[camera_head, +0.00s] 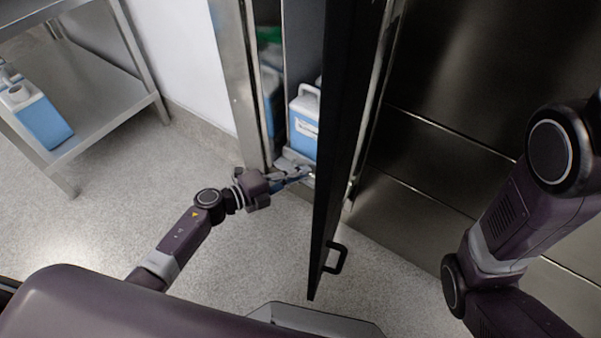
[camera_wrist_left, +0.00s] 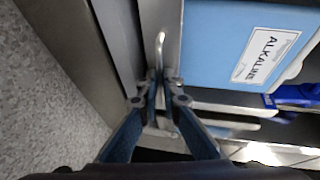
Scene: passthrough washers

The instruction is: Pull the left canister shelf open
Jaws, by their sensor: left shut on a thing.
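The left canister shelf (camera_head: 294,158) is a grey metal tray low in the open cabinet, with a blue canister (camera_head: 304,127) standing on it. In the left wrist view the canister (camera_wrist_left: 225,45) has a white label reading "ALKALINE". My left gripper (camera_head: 308,173) reaches to the shelf's front edge. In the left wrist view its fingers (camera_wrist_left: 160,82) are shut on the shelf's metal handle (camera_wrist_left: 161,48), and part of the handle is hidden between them. My right arm shows at the right side of the head view, but its gripper is out of the frame.
A dark cabinet door (camera_head: 341,150) with a black handle (camera_head: 337,258) stands open just right of the shelf. A steel rack (camera_head: 92,92) with blue canisters (camera_head: 38,115) is at the left. The speckled floor in front of the cabinet is clear.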

